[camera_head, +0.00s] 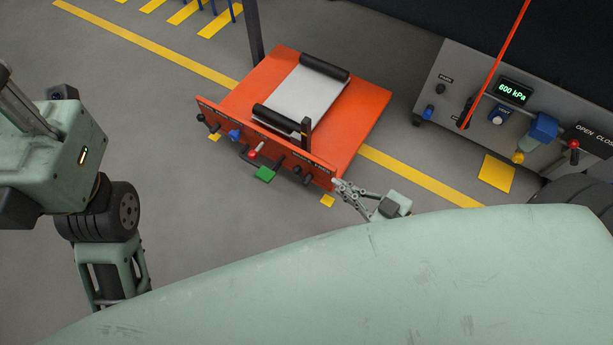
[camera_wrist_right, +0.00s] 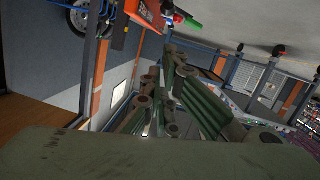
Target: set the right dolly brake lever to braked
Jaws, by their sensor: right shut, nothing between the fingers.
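The orange dolly (camera_head: 352,110) stands on the floor in the middle of the head view. Its front panel (camera_head: 262,142) carries several levers and knobs. Near its right end are black-handled levers, one of them the black lever (camera_head: 307,178); the labels are too small to read, so I cannot tell its setting. My right gripper (camera_head: 340,187) is shut and empty, close to the panel's right end; I cannot tell if it touches. The right wrist view shows its fingers (camera_wrist_right: 160,112) and, beyond them, part of the dolly (camera_wrist_right: 146,12). My left gripper is out of view.
A green pedal (camera_head: 265,174) and a red-tipped lever (camera_head: 252,154) sit at the panel's middle. A grey control console (camera_head: 455,75) with a 600 kPa display stands at right. A dark tyre (camera_head: 585,192) is below it. Floor left of the dolly is clear.

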